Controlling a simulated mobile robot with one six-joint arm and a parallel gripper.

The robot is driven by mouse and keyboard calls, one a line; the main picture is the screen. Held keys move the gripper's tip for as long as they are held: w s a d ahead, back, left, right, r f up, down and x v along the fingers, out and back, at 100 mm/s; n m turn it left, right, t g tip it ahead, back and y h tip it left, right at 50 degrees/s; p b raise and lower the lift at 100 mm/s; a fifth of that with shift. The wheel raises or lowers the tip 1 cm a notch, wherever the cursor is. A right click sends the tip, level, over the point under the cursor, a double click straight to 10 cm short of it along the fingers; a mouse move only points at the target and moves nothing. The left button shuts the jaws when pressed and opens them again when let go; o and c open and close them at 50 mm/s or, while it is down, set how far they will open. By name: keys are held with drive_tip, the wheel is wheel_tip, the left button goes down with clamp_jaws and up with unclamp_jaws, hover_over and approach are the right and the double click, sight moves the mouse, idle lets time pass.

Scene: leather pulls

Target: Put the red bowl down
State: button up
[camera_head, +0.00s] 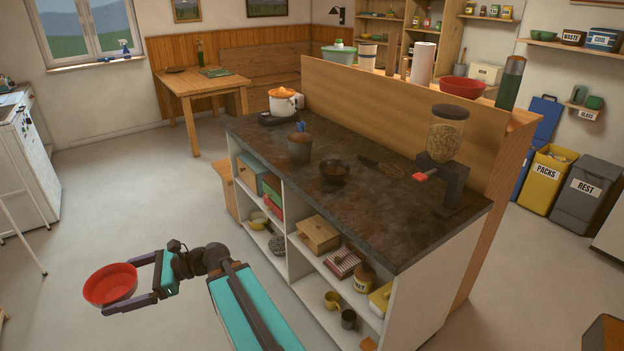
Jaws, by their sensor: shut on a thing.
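The red bowl (110,286) is at the lower left of the head view, held in the air over the grey floor. It looks nearly upright, with its open side up. My gripper (126,284) is shut on the bowl, with one finger behind it and one in front on its right side. Another red bowl (462,87) stands on the raised ledge (400,110) behind the counter. The dark counter (290,195) lies right of my gripper, well apart from it.
Open shelves below hold boxes and mugs. A wooden table (205,84) stands at the back left.

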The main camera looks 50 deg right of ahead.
drive_tip(key=shift+d, duration=0.1)
drive_tip(key=w+d+r+m+t+h+p, duration=0.1)
drive_tip(key=d+m+t+h, duration=0.4)
drive_tip(key=d, duration=1.2)
drive_tip(key=w+d+r+m+t+h+p, duration=0.15)
drive_tip(key=d+m+h, duration=0.45)
drive_tip(key=d, duration=1.2)
drive_tip(key=s+d+r+m+g+h, duration=0.1)
drive_tip(key=s+d+m+h, duration=0.2)
drive_tip(key=s+d, duration=0.3)
drive_tip(key=s+d+r+m+g+h+p, duration=0.1)
drive_tip(key=s+d+h, duration=0.5)
drive_tip(key=d, duration=0.8)
drive_tip(key=s+d+r+m+g+h+p, duration=0.1)
drive_tip(key=s+d+r+m+g+h, duration=0.1)
drive_tip(key=s+d, duration=0.6)
drive_tip(key=d+r+m+h, duration=0.1)
drive_tip(key=d+m+h, duration=0.1)
drive_tip(key=m, duration=0.1)
drive_tip(key=shift+r+h, duration=0.15)
drive_tip(key=shift+h, duration=0.25)
drive_tip(key=shift+d+g, duration=0.2)
drive_tip(key=shift+g, duration=0.05)
